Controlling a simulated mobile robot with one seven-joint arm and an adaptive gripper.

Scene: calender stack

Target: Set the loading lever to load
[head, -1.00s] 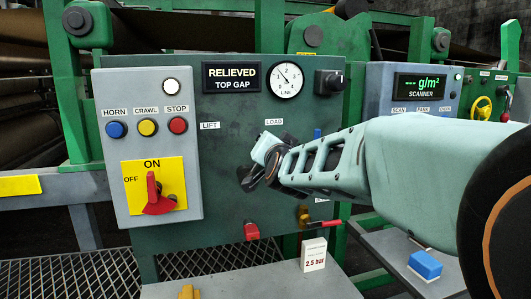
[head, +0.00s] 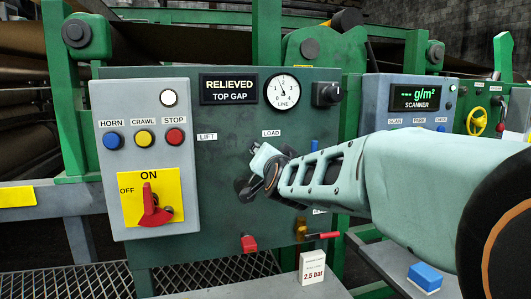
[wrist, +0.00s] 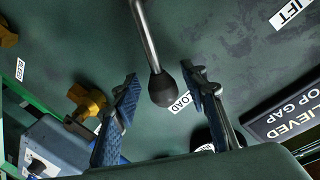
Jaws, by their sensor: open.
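The loading lever is a bare metal rod with a black knob (wrist: 163,89), seen in the wrist view. The knob sits between the two fingers of my gripper (wrist: 163,86), which are open with a gap on both sides of it. The LOAD label (wrist: 183,102) shows partly behind the knob. In the head view my gripper (head: 256,163) is at the green panel (head: 225,220), just below the LOAD label (head: 271,133). The LIFT label (head: 207,137) is to its left. My gripper hides most of the lever there. The display (head: 229,85) reads RELIEVED, TOP GAP.
A grey switch box (head: 150,220) with buttons and a red rotary switch (head: 151,206) stands left of my gripper. A red-handled valve (head: 322,236) and a red knob (head: 249,243) sit below it. The round LINE gauge (head: 282,91) is above.

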